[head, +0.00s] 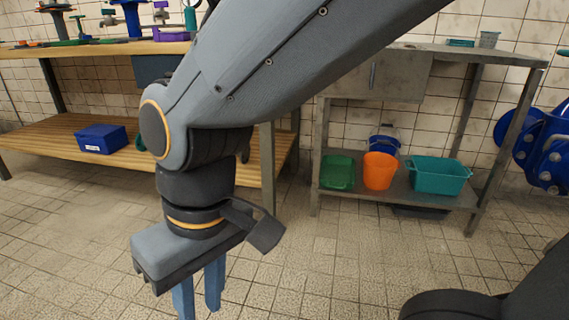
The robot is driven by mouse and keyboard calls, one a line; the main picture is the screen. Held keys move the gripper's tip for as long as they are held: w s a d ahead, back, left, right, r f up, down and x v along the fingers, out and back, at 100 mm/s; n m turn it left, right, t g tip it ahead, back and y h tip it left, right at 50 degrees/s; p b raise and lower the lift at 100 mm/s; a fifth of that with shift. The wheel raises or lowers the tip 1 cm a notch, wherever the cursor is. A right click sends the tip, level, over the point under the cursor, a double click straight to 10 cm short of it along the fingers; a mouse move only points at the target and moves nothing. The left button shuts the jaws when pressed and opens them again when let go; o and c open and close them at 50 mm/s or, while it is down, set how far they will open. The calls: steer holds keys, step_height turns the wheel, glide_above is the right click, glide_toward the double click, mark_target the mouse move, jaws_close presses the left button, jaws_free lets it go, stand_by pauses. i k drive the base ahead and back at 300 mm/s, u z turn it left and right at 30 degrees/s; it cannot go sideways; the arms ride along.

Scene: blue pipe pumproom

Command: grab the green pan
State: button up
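My gripper (198,294) hangs in front of the arm with its two blue fingers pointing down over the tiled floor. The fingers stand apart with nothing visible between them. A green, pan-like container (337,172) sits on the lower shelf of the right-hand metal bench, left of an orange bucket (379,171). My gripper is well in front of it and to its left, not touching it. A small flat green piece (66,43) also lies on the left wooden table; I cannot tell if it is a pan.
A teal tub (438,176) and a blue bucket (384,145) share the metal bench's shelf (402,196). The left wooden table (110,48) carries several items, with a blue box (101,138) on its lower shelf. Blue pipework (548,140) stands at right. The floor between is clear.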

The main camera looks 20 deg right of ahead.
mark_target(337, 172)
steer(key=i, duration=1)
